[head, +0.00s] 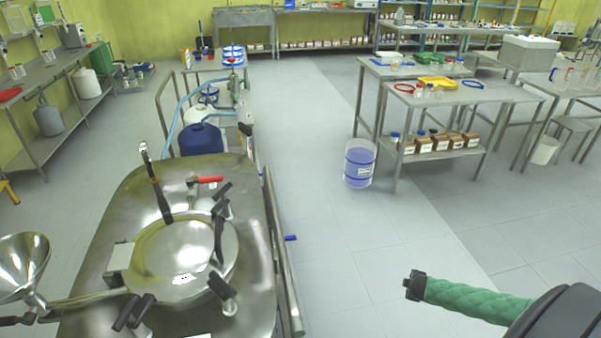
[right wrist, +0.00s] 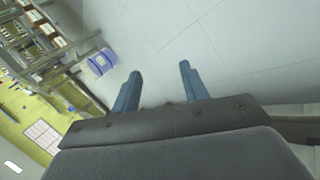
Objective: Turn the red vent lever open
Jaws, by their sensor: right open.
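The red vent lever (head: 208,180) sits on top of the steel reactor lid (head: 130,185), toward its far side. It points to the right from a short upright metal fitting. My right gripper (right wrist: 160,72) shows in the right wrist view with its two blue-grey fingers apart and nothing between them, over the grey floor. In the head view my right arm (head: 560,318) comes in at the lower right, well to the right of the reactor and far from the lever. My left gripper is not in view.
A round hatch (head: 185,258) with several black clamp handles lies in front of the lever. A steel funnel (head: 22,265) stands at the left. A rail (head: 282,265) runs along the reactor's right side.

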